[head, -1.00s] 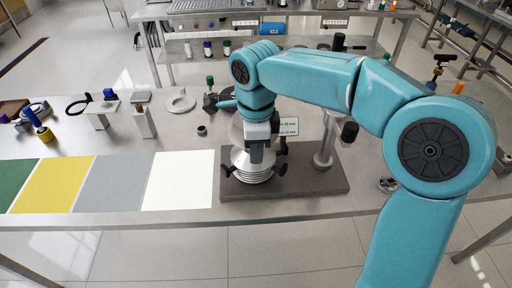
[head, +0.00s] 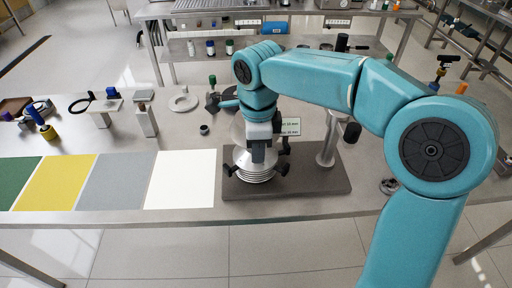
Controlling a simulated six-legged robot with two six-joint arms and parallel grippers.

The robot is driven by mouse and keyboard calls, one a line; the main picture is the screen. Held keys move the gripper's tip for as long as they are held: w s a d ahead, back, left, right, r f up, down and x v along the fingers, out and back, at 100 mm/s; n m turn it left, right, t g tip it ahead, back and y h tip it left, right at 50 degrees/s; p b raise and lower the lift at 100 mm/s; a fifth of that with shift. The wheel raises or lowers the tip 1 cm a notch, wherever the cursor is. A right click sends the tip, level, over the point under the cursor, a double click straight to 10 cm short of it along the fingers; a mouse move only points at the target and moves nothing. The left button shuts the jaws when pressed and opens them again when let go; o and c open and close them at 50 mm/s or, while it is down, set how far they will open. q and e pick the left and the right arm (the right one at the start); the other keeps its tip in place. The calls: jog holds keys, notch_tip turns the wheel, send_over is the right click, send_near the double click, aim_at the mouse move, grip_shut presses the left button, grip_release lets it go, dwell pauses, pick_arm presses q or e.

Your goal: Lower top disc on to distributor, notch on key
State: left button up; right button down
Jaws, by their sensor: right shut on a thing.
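The conical disc stack (head: 254,174) of the separator, with pale stacked rims, stands on a dark grey base plate (head: 310,187). My right gripper (head: 258,158) is directly above the stack, pointing down, and shut on the top disc (head: 238,133), whose pale rim shows partly behind the gripper. The distributor, its key and the disc's notch are hidden by the gripper and the stack, so I cannot tell how notch and key line up. My left gripper is not in view.
Dark clamp knobs (head: 282,168) stick out around the stack. A grey post (head: 327,146) and a small sign (head: 290,127) stand close on the right. Green, yellow, grey and white mats (head: 180,180) lie left. A pale ring (head: 183,102) and small parts lie behind.

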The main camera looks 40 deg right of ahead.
jog(key=shift+s+r, duration=0.1)
jog(key=shift+s, duration=0.1)
jog(key=shift+w, duration=0.15)
dwell(0.3)
jog(key=shift+f+b, duration=1.05)
jog(key=shift+f, duration=0.5)
jog(key=shift+f, duration=0.1)
jog(key=shift+f+b, duration=1.6)
jog(key=shift+f, duration=0.4)
jog(key=shift+f+b, duration=0.4)
jog(key=shift+f, duration=0.15)
jog(key=c, duration=1.1)
grip_release()
jog(key=shift+r, duration=0.15)
